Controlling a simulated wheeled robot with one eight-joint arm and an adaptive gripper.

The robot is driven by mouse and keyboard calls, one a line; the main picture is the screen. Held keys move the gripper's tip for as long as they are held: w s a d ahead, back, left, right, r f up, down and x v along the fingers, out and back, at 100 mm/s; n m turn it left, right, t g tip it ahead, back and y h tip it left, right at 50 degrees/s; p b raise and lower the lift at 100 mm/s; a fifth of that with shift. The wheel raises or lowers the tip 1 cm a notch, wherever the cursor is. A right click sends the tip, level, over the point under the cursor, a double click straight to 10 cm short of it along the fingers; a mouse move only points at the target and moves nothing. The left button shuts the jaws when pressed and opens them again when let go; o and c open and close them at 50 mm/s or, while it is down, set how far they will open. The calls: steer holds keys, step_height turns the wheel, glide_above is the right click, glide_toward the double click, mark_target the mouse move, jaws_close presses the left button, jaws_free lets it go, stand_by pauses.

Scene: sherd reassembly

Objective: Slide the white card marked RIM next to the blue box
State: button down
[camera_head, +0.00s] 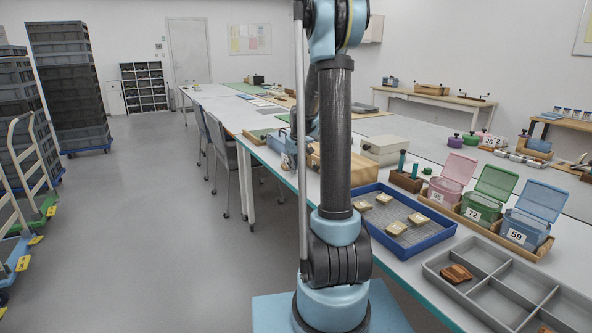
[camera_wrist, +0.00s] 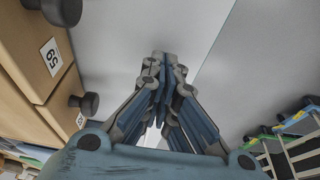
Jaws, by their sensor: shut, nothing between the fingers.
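The blue box (camera_head: 525,228), marked 59 with its lid raised, stands at the right end of a row of coloured boxes on the table. I cannot make out a white card marked RIM in either view. My gripper (camera_wrist: 163,62) is shut and empty in the wrist view, fingertips together over a pale surface. Beside it on the left is a wooden drawer block (camera_wrist: 22,45) with dark knobs and a label 59. In the head view my arm hides part of the table, and the gripper end is partly hidden behind it.
A green box (camera_head: 482,207) and a pink box (camera_head: 449,190) stand left of the blue one. A blue-rimmed tray (camera_head: 432,240) holds several tan pieces. A grey divided tray (camera_head: 497,268) holds a brown sherd (camera_head: 456,273). Open floor (camera_head: 185,240) lies left of the table.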

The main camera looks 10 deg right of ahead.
steer(key=shift+w+a, duration=0.15)
steer(key=shift+w, duration=0.25)
steer(key=w+a, duration=0.2)
steer(key=w, duration=0.4)
steer(key=w+a, duration=0.1)
steer(key=w, duration=0.5)
steer(key=w+a, duration=0.2)
steer(key=w, duration=0.4)
steer(key=shift+w+a, duration=0.3)
steer(key=shift+w, duration=0.1)
